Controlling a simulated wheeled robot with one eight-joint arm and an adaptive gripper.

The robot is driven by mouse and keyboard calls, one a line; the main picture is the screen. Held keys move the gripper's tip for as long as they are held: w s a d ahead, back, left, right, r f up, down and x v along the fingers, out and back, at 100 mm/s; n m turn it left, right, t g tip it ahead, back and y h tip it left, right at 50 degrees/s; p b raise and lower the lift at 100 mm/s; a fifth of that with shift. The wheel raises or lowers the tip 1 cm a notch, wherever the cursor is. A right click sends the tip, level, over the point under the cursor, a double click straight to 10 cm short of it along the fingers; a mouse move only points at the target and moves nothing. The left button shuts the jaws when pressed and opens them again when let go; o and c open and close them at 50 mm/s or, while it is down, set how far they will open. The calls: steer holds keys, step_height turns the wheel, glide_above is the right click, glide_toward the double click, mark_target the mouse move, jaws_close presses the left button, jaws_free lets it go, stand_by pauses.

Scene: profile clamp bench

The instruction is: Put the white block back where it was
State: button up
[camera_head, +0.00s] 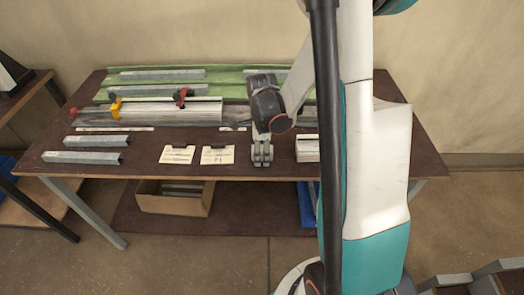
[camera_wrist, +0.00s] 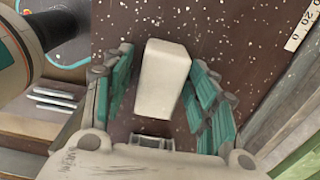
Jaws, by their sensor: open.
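The white block (camera_wrist: 161,82) shows in the wrist view, between the two teal-padded fingers of my gripper (camera_wrist: 160,66). A dark gap shows on both sides of it, so the fingers are apart from it. My gripper is open, pointing down at the dark table top near its front edge in the head view (camera_head: 262,157). I cannot make out the white block in the head view; the gripper may hide it. Whether the block rests on the table is hard to tell.
On the table (camera_head: 222,163) lie two paper cards (camera_head: 178,154), grey metal profiles (camera_head: 96,141) at left, and a long profile fixture with a yellow clamp (camera_head: 115,107) behind. A pale box-like item (camera_head: 307,149) stands right of my gripper. A cardboard box (camera_head: 174,198) sits below.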

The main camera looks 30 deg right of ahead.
mark_target(262, 148)
step_height(262, 148, up, 12)
steer(key=p, duration=0.4)
steer(key=shift+r, duration=0.2)
stand_by(1.2)
